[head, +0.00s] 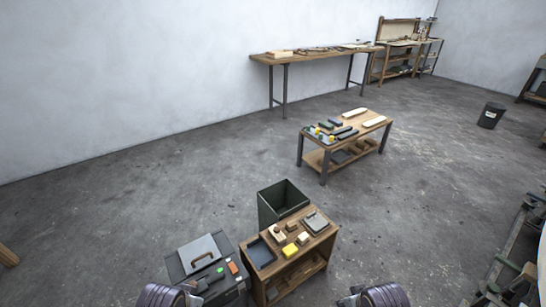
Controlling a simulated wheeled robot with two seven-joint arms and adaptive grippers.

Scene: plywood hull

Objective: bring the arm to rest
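Parts of my two arms show at the bottom edge of the head view, one left of centre and one right of centre. Both arms are cut off by the frame, and neither gripper shows. I cannot see whether either gripper holds anything. The right arm part is just right of a small wooden bench (326,239). The left arm part is in front of a dark toolbox or case (236,283) with a grey lid (200,252).
The bench carries a blue-grey tray (261,253), a yellow block (290,250) and small wooden pieces. A dark open bin (283,196) stands behind it. A worktable (357,121) stands farther back, a long table (325,57) along the wall.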

